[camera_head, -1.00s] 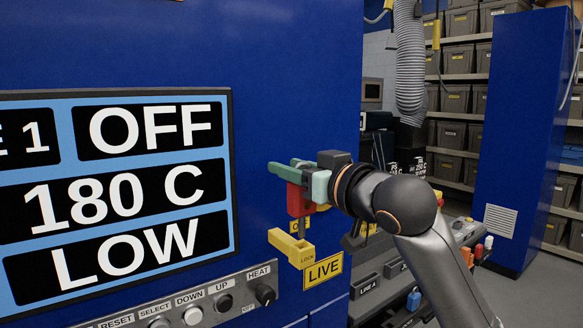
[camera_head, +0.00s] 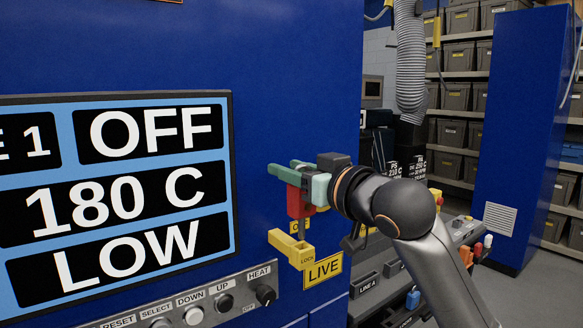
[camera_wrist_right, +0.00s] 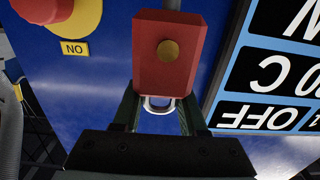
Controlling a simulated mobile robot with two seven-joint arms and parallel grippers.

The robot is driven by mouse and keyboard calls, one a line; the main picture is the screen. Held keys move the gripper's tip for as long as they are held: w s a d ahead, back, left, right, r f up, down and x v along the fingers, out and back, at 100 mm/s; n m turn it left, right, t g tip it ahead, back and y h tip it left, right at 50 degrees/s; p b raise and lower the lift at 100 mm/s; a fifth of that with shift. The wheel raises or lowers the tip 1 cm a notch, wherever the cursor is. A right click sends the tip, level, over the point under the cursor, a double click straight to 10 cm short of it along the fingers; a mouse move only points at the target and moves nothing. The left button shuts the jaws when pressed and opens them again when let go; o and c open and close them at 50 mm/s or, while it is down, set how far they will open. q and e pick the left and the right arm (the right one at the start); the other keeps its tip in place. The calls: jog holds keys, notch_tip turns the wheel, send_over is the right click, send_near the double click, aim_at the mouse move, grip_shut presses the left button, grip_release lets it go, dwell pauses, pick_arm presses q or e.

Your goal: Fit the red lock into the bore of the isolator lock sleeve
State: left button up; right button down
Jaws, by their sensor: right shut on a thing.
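The red lock (camera_head: 298,203) is held by my right gripper (camera_head: 301,177), whose greenish fingers are shut on its upper end. In the right wrist view the red lock (camera_wrist_right: 168,72) shows a brass disc on its face and its metal loop between the fingers. The yellow isolator lock sleeve (camera_head: 291,247), marked LOCK, sticks out from the blue cabinet below the lock. The pin's tip looks just above or at the sleeve; I cannot tell whether it touches. The bore is not clearly visible. My left gripper is not in view.
A LIVE label (camera_head: 323,270) is on the cabinet beside the sleeve. A display panel (camera_head: 120,190) and a row of knobs (camera_head: 194,315) are to the left. A red knob on a yellow base (camera_wrist_right: 62,14) shows in the wrist view. A bench with controls stands at the right.

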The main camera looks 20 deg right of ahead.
dwell(0.4)
jog(key=shift+f+b, duration=1.55)
jog(key=shift+f, duration=0.95)
jog(key=shift+c, duration=1.8)
grip_release()
jog(key=b+v, duration=0.1)
jog(key=v, duration=1.1)
jog(key=shift+s+b, duration=0.25)
jog(key=shift+b, duration=0.15)
jog(key=shift+d, duration=0.1)
